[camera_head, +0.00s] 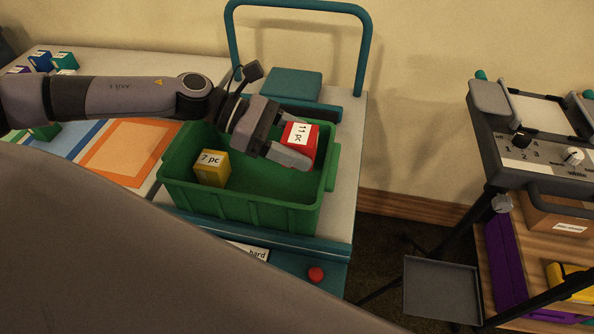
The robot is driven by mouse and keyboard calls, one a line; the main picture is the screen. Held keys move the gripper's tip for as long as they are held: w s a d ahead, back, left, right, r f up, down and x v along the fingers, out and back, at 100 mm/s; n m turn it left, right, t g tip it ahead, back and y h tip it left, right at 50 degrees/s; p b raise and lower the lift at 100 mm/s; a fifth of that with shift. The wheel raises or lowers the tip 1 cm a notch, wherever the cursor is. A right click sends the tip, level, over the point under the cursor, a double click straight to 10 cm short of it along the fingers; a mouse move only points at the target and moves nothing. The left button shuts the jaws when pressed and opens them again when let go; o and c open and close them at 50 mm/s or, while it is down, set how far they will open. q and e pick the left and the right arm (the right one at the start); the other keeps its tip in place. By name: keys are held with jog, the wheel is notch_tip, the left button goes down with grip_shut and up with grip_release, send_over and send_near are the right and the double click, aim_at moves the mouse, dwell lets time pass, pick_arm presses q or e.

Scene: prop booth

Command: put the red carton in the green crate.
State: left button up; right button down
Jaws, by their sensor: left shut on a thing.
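The red carton (301,142), with a white "11 pc" label, is between the fingers of my left gripper (292,137). The gripper is shut on it and holds it tilted over the right part of the green crate (250,213). I cannot tell whether the carton touches the crate floor or wall. The crate stands on the pale table. A yellow carton (211,169) labelled "7 pc" is inside the crate at the left. My right gripper is not in view.
A teal block (292,85) lies behind the crate, near a teal rail frame (366,50). Blue and teal boxes (64,61) stand at the far left beyond an orange-bordered mat (127,151). A control panel (540,150) and grey tray (441,288) are at the right.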

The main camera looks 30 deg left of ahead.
pick_arm(q)
notch_tip(320, 180, down, 8)
jog(key=shift+r+b, duration=0.15)
jog(key=shift+b, duration=0.2)
jog(key=shift+f+b, duration=0.6)
jog(key=shift+b, duration=0.05)
jog(key=o, duration=1.1)
